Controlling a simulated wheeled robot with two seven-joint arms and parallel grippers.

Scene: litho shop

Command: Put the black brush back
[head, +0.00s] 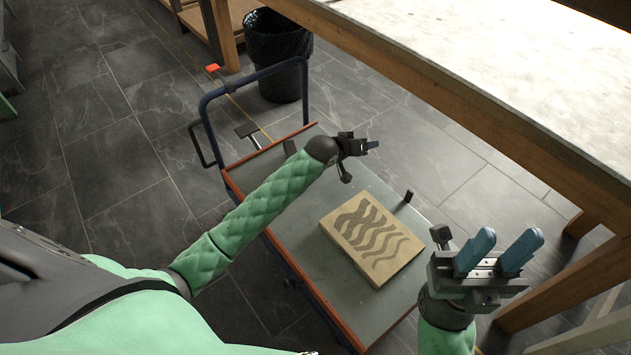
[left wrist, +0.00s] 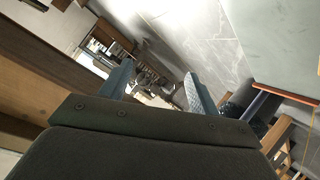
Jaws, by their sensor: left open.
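I cannot make out the black brush for certain in either view. My left gripper (head: 374,145) is over the far part of the cart. In the left wrist view its blue fingers (left wrist: 158,88) are apart with nothing held between them. My right gripper (head: 497,252) is open and empty, to the right of the cart, its blue fingers pointing up.
The cart (head: 318,262) has a grey top, orange rim and blue handle. A tan block with wavy dark lines (head: 372,238) lies on it. A pale-topped wooden table (head: 520,75) stands at right. A black bin (head: 278,55) stands behind. Tiled floor is clear at left.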

